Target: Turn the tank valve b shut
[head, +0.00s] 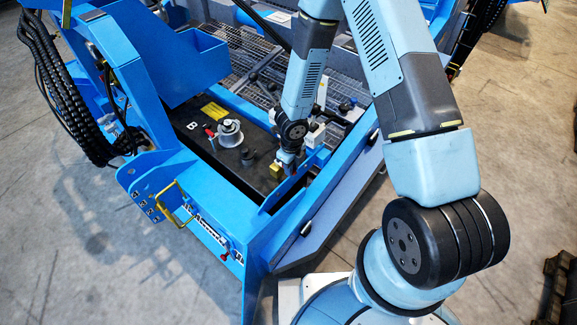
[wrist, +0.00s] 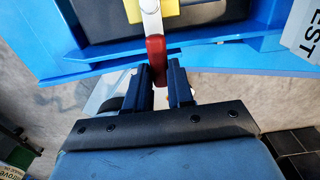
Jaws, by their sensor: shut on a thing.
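In the wrist view, a valve's red handle grip (wrist: 156,46) sits on a flat silver lever (wrist: 151,22) that runs up over a yellow valve body (wrist: 165,12). My gripper (wrist: 158,68) is shut on the lower end of the red grip, with one dark finger on each side. In the head view, the yellow valve body (head: 275,172) shows beside my gripper (head: 291,173), low at the front of the dark tank (head: 262,185); the red grip is hidden there. A white letter B (head: 192,125) marks the tank top. Whether it names this valve, I cannot tell.
A silver cap (head: 229,132) and a small red-tipped part (head: 210,132) stand on the tank top. Blue frame walls (head: 210,193) surround the tank closely. Black hoses (head: 55,85) hang at the left. Bare concrete floor (head: 60,240) lies outside.

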